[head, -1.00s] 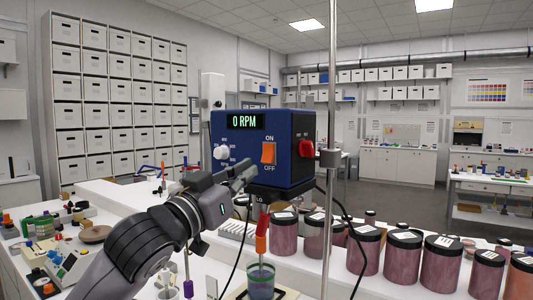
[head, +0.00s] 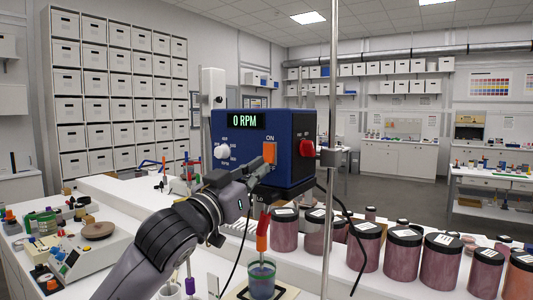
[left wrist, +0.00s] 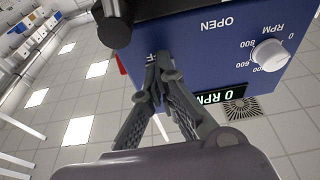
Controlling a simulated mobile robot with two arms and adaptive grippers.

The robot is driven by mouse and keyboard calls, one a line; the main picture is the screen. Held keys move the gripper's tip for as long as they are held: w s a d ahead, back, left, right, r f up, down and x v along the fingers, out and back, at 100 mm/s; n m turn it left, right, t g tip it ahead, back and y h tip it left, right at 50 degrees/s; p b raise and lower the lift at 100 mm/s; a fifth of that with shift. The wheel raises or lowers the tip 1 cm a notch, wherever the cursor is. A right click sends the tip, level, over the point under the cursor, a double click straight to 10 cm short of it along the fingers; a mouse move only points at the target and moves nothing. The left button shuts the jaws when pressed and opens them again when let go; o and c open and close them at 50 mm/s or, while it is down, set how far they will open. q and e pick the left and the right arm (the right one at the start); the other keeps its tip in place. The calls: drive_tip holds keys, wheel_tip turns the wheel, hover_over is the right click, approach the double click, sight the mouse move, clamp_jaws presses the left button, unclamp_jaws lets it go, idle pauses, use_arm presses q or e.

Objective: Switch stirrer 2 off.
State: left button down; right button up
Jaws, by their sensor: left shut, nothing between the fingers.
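The blue stirrer head (head: 295,150) stands in the middle of the head view, and its green display (head: 245,121) reads 0 RPM. I see no stirrer number on it. Its orange rocker switch (head: 269,152) is under the ON label; the OFF label below is covered. A white speed knob (head: 222,151) is at its left. My left gripper (head: 262,168) is shut and empty, its tips at the lower part of the switch; I cannot tell if they touch. In the left wrist view the shut fingertips (left wrist: 163,62) hide the switch. My right gripper is not in view.
A beaker (head: 262,278) with an orange-topped shaft (head: 262,232) stands below. Several pigment jars (head: 365,245) line the right bench. A white device (head: 92,250) sits at left.

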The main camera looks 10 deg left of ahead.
use_arm(q)
drive_tip(key=shift+w+d, duration=0.15)
drive_tip(key=shift+w, duration=0.25)
drive_tip(key=r+v, duration=0.1)
drive_tip(key=v, duration=1)
drive_tip(key=shift+s, duration=0.3)
drive_tip(key=shift+f, duration=0.1)
